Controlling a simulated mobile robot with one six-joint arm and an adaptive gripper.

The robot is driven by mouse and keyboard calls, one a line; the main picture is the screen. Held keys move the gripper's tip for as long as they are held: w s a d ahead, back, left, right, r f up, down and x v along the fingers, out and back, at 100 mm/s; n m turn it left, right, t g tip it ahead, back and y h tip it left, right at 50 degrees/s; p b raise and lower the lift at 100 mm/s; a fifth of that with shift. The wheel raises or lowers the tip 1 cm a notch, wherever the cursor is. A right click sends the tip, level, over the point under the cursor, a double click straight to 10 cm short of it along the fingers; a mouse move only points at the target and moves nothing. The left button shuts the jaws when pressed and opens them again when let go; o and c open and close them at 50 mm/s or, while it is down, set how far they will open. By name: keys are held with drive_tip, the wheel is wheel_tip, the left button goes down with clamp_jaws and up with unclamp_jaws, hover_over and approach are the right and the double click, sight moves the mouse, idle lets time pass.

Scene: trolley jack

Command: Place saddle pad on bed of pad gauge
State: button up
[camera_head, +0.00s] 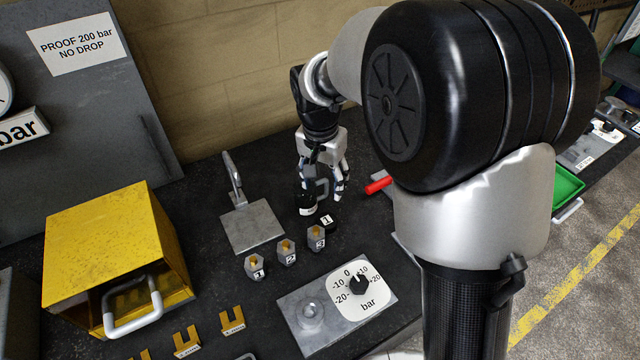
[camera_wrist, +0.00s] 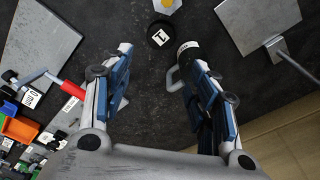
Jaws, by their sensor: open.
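A small black round pad marked 1 (camera_head: 327,222) lies on the dark bench; I take it for the saddle pad. It also shows in the wrist view (camera_wrist: 160,36), just beyond my fingertips. My gripper (camera_head: 322,194) is open and points down behind the pad; its spread fingers (camera_wrist: 156,62) have nothing clearly held between them. A black cylinder with a white label (camera_head: 307,203) stands by one finger, which partly hides it in the wrist view. A grey plate with an upright lever (camera_head: 252,228) is left of the pad. No label shows whether it is the pad gauge.
Several numbered hex pieces (camera_head: 287,252) stand in front of the pad. A grey block with a bar dial (camera_head: 340,300) is nearer. A yellow box (camera_head: 105,245) stands left. A red handle (camera_head: 378,185) and second grey plate (camera_wrist: 42,42) lie on the gripper's other side.

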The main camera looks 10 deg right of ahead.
drive_tip(key=b, duration=0.4)
hover_over(326, 220)
drive_tip(key=f, duration=0.7)
drive_tip(key=s+f, duration=0.1)
drive_tip(key=f, duration=0.3)
drive_tip(key=shift+f, duration=0.1)
drive_tip(key=shift+w+f+b, duration=0.2)
drive_tip(key=shift+f+b, duration=0.35)
drive_tip(key=shift+f, duration=1)
drive_tip(key=shift+w+f+b, duration=0.2)
drive_tip(key=shift+f+b, duration=0.3)
drive_tip(key=shift+f, duration=1.05)
drive_tip(key=shift+r, duration=0.1)
drive_tip(key=shift+c, duration=0.6)
drive_tip(key=c, duration=0.7)
drive_tip(key=shift+c, duration=0.2)
drive_tip(key=shift+r, duration=0.1)
wheel_tip(326, 220, up, 20)
drive_tip(key=p, duration=0.6)
drive_tip(key=s+d+f+n, duration=0.2)
drive_tip(key=s+f+n, duration=0.1)
drive_tip(key=f, duration=0.3)
drive_tip(key=s+d+f+n, duration=0.3)
drive_tip(key=s+f, duration=0.3)
drive_tip(key=shift+s+d+n+y, duration=0.15)
drive_tip(key=shift+d+n+y, duration=0.15)
drive_tip(key=shift+y, duration=0.1)
